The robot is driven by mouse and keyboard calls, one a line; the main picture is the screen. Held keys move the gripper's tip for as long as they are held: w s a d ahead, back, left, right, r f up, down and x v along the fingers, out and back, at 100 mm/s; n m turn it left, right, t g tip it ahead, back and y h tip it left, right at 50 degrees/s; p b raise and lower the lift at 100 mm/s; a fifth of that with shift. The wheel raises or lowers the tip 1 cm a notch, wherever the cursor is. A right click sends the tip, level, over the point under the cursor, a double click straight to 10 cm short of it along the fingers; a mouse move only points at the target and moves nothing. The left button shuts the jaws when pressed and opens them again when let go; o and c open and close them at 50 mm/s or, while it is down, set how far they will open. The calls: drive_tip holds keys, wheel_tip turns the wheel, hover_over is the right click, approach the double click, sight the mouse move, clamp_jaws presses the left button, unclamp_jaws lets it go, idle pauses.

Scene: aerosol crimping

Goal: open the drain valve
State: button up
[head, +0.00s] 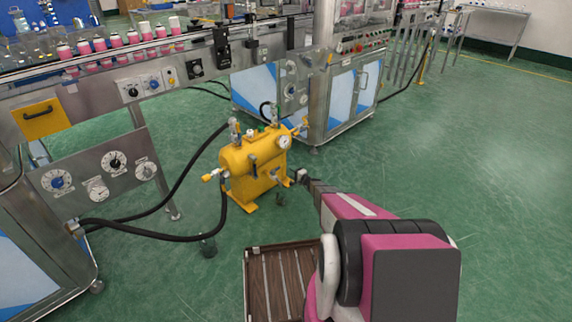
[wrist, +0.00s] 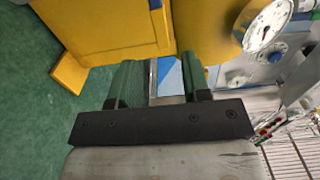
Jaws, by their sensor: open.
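The yellow tank (head: 240,160) stands on the green floor, with a round gauge (head: 284,142) at its upper right. I cannot tell which fitting is the drain valve. My gripper (head: 299,176) is at the tank's right side. In the wrist view my gripper (wrist: 160,78) is open, its two green fingers apart, close to the yellow tank (wrist: 110,30). Between the fingers are a thin pale strip and a blue area; no handle is clearly visible there.
Black hoses (head: 150,232) run from the steel cabinet at left to the tank. A steel cabinet with blue-white doors (head: 340,100) stands behind. A brown slatted surface (head: 262,285) is in front. Floor at right is clear.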

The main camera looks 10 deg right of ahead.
drive_tip(key=x, duration=1)
drive_tip(key=shift+w+a, duration=0.2)
clamp_jaws()
